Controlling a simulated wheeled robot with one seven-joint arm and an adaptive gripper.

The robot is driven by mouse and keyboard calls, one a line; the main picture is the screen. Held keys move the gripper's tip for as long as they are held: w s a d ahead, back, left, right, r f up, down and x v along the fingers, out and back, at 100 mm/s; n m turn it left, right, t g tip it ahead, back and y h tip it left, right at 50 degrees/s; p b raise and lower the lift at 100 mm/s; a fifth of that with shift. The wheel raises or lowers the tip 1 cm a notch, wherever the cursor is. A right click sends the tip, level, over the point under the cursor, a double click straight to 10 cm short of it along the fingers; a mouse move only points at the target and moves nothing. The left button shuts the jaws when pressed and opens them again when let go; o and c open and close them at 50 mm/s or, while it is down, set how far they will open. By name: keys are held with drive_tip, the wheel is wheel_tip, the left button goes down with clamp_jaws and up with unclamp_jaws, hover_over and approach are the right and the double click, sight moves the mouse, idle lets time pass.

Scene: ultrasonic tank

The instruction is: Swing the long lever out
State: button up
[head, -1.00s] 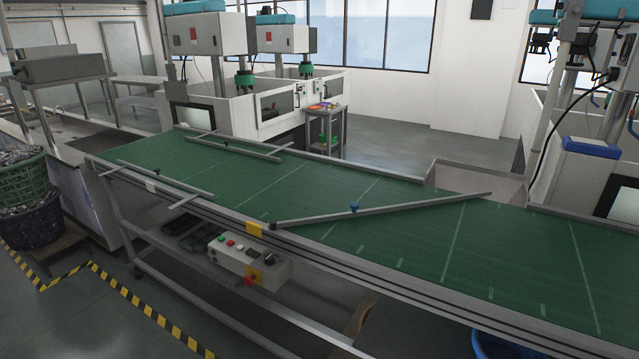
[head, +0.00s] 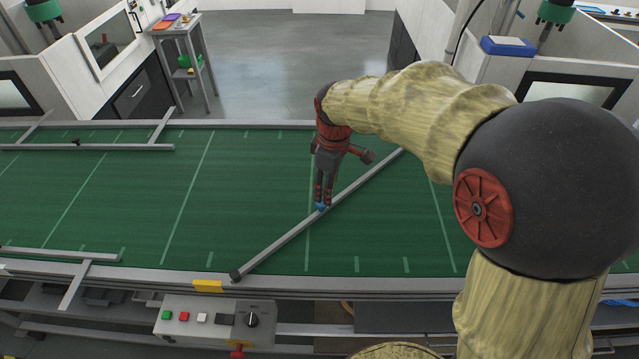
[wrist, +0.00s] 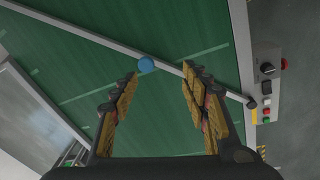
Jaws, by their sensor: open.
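The long lever (head: 280,246) is a grey bar lying diagonally across the green conveyor belt. Its dark pivot end (head: 235,275) is at the belt's near edge, and its far part passes behind my arm. A small blue knob (head: 321,207) stands on the bar; it also shows in the wrist view (wrist: 146,65). My gripper (head: 322,203) points down over the lever at the knob. In the wrist view my gripper (wrist: 161,74) is open, with the knob just beyond the fingertips, nearer the left finger. I cannot tell whether a finger touches it.
The green belt (head: 150,190) is clear around the lever. Shorter grey guide bars (head: 90,147) lie at the left. A control box (head: 210,318) with buttons hangs below the near edge by a yellow tag (head: 208,286). A small side table (head: 182,50) stands beyond the belt.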

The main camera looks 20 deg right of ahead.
drive_tip(key=w+f+n+p, duration=0.2)
drive_tip(key=w, duration=0.1)
drive_tip(key=w+f+n+g+p, duration=0.1)
drive_tip(key=w+f+p, duration=0.1)
drive_tip(key=w+f, duration=0.1)
drive_tip(key=shift+w+f+n+g, duration=0.25)
drive_tip(key=shift+n+g, duration=0.05)
drive_tip(key=shift+n, duration=0.1)
drive_tip(key=shift+f, duration=3.95)
drive_tip(key=shift+c, duration=0.3)
drive_tip(key=c, duration=1.1)
clamp_jaws()
